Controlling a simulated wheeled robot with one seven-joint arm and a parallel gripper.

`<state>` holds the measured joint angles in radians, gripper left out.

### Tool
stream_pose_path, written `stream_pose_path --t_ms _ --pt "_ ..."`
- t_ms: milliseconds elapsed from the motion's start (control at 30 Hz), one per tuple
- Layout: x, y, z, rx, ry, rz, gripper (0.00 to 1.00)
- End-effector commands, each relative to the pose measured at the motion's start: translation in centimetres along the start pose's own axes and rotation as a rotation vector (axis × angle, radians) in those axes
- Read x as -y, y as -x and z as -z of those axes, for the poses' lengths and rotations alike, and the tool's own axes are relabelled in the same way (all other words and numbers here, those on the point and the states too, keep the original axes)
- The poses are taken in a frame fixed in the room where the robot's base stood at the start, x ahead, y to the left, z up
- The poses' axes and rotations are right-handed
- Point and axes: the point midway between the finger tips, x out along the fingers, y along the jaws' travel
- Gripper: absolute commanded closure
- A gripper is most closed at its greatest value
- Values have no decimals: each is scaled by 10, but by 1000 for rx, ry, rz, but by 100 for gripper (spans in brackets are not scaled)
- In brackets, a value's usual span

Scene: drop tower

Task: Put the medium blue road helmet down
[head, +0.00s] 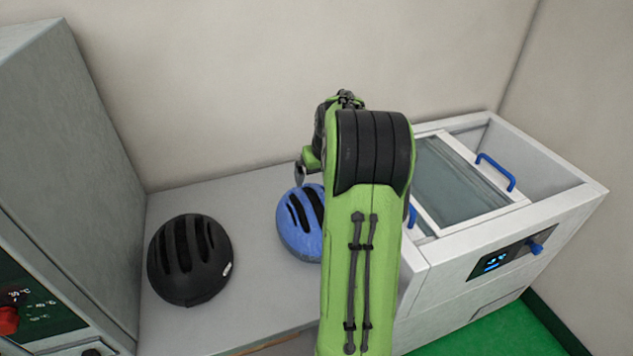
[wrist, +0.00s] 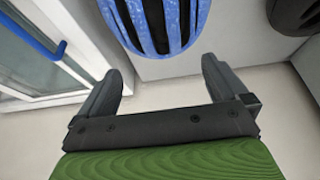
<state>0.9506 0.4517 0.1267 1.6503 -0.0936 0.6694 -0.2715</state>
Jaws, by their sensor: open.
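The blue road helmet (head: 299,229) sits on the grey bench, partly hidden behind my green arm in the head view. In the wrist view the blue helmet (wrist: 187,16) shows at the top, cut off by the frame edge, with dark vents. My gripper (wrist: 160,72) is open in the wrist view, with its two fingers apart and nothing seen between them. The helmet lies beyond the fingertips, apart from them in the picture. In the head view the gripper is mostly hidden by my arm.
A black helmet (head: 189,260) sits on the grey bench (head: 255,300), left of the blue one. A white bath with a blue-handled lid (head: 465,190) stands at right. A grey cabinet (head: 65,130) stands at left. Bare bench lies between the two helmets.

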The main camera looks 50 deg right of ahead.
Motion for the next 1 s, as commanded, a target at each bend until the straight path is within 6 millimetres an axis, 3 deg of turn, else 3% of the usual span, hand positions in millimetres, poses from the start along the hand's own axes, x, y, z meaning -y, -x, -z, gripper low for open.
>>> stream_pose_path --t_ms 167,233,267,367,500,633,800,900,1000 --pt "0 8 0 1 0 0 0" --pt "10 14 0 -2 14 2 0" --pt "20 21 -1 -4 29 4 0" --pt "74 60 -13 -16 103 13 0" --pt "155 124 -67 -36 221 43 0" --pt "200 169 -136 -64 314 89 0" --pt "217 196 -226 -91 412 169 0" --pt "216 199 -256 -96 444 203 0" --pt "215 198 -268 -96 455 217 0"
